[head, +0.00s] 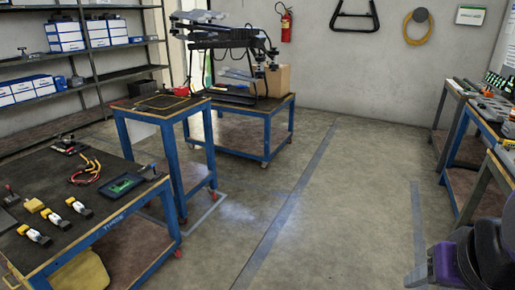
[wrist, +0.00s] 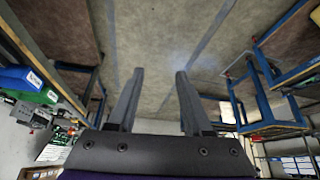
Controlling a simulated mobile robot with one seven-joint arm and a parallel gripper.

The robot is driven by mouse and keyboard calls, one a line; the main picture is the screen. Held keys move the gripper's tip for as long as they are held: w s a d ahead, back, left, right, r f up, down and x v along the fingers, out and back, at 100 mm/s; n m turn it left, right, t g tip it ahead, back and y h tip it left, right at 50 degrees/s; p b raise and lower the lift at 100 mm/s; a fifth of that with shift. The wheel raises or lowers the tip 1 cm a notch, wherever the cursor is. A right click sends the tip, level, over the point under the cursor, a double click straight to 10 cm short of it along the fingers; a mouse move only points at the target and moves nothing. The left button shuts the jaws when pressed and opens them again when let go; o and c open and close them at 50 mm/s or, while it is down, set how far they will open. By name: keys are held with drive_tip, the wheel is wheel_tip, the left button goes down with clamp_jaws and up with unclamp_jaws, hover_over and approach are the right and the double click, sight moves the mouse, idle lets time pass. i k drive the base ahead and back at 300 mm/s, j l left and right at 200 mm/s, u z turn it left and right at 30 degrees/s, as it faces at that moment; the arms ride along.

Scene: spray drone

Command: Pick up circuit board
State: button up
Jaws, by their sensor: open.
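A green circuit board (head: 122,186) lies on the dark top of the near-left blue-framed work table (head: 105,222), near its right edge. My gripper (wrist: 158,75) shows in the wrist view with two grey fingers apart and nothing between them, the floor behind.
Beside the board lie red and yellow cables (head: 86,172) and several yellow-and-white connectors (head: 35,236). A smaller blue table (head: 150,108) and a drone-bearing table (head: 245,105) stand behind. A bench (head: 488,118) lines the right wall. Open concrete floor (head: 310,205) lies between.

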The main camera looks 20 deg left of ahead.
sight(120, 185)
drive_tip(key=u, duration=1.9)
drive_tip(key=i+l+u, duration=0.1)
drive_tip(key=u, duration=0.3)
drive_tip(key=i+l+u, duration=0.15)
drive_tip(key=u, duration=0.2)
drive_tip(key=i+l+u, duration=0.15)
drive_tip(key=l, duration=0.2)
drive_tip(key=i+l+u, duration=0.15)
drive_tip(key=l, duration=0.2)
drive_tip(key=i+l+u, duration=0.15)
drive_tip(key=l, duration=0.25)
drive_tip(key=i+l+u, duration=0.15)
drive_tip(key=l, duration=0.3)
drive_tip(key=i+l, duration=0.1)
drive_tip(key=l, duration=0.3)
drive_tip(key=i+l, duration=0.15)
drive_tip(key=l, duration=0.25)
drive_tip(key=i+l+u, duration=0.1)
drive_tip(key=l, duration=0.3)
drive_tip(key=i+l, duration=0.1)
drive_tip(key=l, duration=0.3)
drive_tip(key=i+l+u, duration=0.1)
drive_tip(key=l, duration=0.3)
drive_tip(key=i+l, duration=0.1)
drive_tip(key=l, duration=0.3)
